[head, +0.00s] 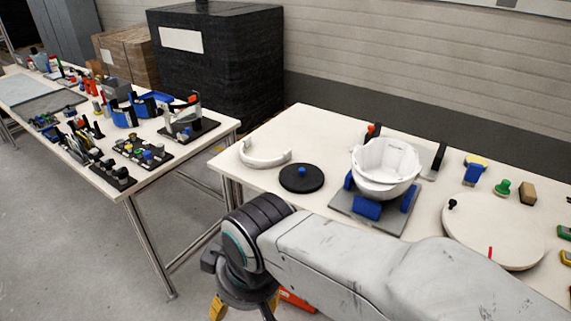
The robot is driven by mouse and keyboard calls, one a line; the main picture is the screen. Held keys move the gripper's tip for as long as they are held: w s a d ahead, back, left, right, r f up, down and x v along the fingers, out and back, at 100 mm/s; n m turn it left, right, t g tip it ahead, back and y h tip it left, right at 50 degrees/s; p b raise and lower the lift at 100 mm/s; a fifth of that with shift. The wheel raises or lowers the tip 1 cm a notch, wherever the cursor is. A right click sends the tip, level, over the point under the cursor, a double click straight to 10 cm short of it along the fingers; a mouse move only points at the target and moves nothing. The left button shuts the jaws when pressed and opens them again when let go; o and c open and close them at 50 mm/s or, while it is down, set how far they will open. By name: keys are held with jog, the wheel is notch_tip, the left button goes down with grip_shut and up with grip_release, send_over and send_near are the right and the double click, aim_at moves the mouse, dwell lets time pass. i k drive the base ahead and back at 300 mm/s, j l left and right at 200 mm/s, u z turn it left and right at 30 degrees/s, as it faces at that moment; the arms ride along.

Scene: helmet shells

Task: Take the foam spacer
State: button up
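No part in view is clearly marked as the foam spacer, and I cannot tell for sure which one it is. A white curved band (265,153) lies on the right table at its left end. Nothing is visibly held.
A black disc with a blue knob (301,179) lies beside the band. A round cream turntable (492,229) and small parts, including a brown block (527,194), are at the right. The left table (150,172) holds many tools. Open floor lies between the tables.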

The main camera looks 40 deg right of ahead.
aim_at(300, 178)
jog(key=z, duration=1.35)
